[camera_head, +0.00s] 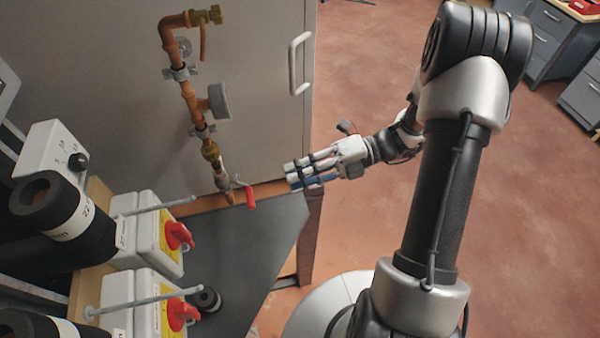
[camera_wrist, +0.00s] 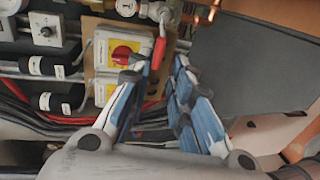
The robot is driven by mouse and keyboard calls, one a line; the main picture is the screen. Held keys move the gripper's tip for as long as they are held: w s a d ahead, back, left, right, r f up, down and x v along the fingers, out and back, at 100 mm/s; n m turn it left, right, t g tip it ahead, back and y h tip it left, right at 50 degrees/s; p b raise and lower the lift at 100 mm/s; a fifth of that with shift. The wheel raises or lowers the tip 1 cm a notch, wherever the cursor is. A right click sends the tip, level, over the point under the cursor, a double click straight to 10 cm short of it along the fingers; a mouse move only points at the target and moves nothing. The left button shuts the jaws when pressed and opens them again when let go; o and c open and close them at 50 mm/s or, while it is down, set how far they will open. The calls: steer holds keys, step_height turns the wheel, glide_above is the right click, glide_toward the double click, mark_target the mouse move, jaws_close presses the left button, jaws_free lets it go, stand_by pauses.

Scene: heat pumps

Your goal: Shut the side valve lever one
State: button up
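A small valve with a red lever (camera_head: 250,196) sits at the lower end of the copper pipe (camera_head: 190,97) on the grey cabinet panel. The red handle hangs to the right of the pipe end, pointing roughly down in the head view. My gripper (camera_head: 291,176) is to the right of the lever, apart from it, with its fingers pointing left. In the wrist view my gripper (camera_wrist: 156,72) is open and empty. The red lever (camera_wrist: 158,53) shows between and beyond its fingertips there. The valve body is small and partly cut by the top edge of the wrist view.
Two white boxes with red rotary switches on yellow plates (camera_head: 178,236) (camera_head: 180,315) stand at the lower left, with thick black pipes (camera_head: 50,205) beside them. A dark grey panel (camera_head: 235,255) lies below the lever. A white door handle (camera_head: 299,63) is above my gripper. Open floor lies right.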

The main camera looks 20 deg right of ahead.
steer(key=shift+w, duration=0.15)
steer(key=d, duration=1.6)
steer(key=shift+w, duration=0.15)
steer(key=shift+a, duration=0.1)
